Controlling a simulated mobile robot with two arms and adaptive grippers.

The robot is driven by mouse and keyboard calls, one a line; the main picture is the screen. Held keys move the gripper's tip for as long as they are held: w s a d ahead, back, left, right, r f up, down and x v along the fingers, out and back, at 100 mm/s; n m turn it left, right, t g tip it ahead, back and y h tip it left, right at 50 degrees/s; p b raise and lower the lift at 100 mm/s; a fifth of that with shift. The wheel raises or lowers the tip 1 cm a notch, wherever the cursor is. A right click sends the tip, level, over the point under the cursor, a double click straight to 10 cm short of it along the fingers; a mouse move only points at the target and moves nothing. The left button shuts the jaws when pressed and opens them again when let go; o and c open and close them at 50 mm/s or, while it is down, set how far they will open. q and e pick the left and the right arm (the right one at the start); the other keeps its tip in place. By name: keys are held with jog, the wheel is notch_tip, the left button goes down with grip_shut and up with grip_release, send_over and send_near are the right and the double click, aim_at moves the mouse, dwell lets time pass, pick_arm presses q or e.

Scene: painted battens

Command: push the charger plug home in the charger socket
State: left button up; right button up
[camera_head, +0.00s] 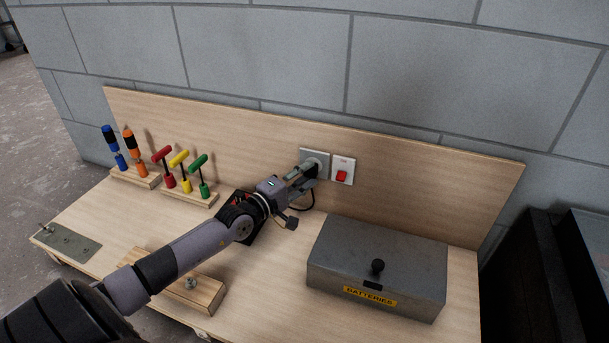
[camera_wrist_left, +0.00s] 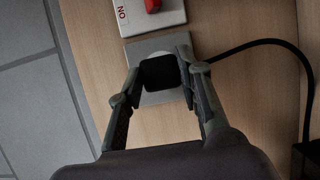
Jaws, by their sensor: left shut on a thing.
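The charger socket (camera_head: 307,154) is a grey plate on the upright wooden back board, left of a red switch. In the left wrist view the socket plate (camera_wrist_left: 145,48) shows behind the plug. The charger plug (camera_wrist_left: 159,74) is a black block between my left fingers, in front of the plate. My left gripper (camera_head: 313,170) is shut on the plug at the socket; it also shows in the left wrist view (camera_wrist_left: 158,82). Whether the plug is fully seated cannot be told, as its front is hidden. My right gripper is not in view.
A white switch plate with a red rocker (camera_head: 342,175) is close beside the socket. A black cable (camera_wrist_left: 262,42) runs from the plug. A grey batteries box (camera_head: 378,262) stands on the bench to the right. Screwdrivers (camera_head: 129,145) and T-handled tools (camera_head: 183,170) stand left.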

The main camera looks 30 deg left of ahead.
pick_arm(q)
jog(key=shift+w+a+b, duration=0.1)
jog(key=shift+w+b, duration=0.3)
jog(key=shift+w, duration=0.1)
jog(key=o, duration=1.1)
jog(key=shift+o, duration=0.2)
jog(key=shift+s+a+f, duration=0.1)
jog(key=shift+s+a, duration=0.05)
jog(key=shift+s, duration=0.45)
jog(key=s+a, duration=0.1)
jog(key=s, duration=0.9)
jog(key=shift+s+a, duration=0.3)
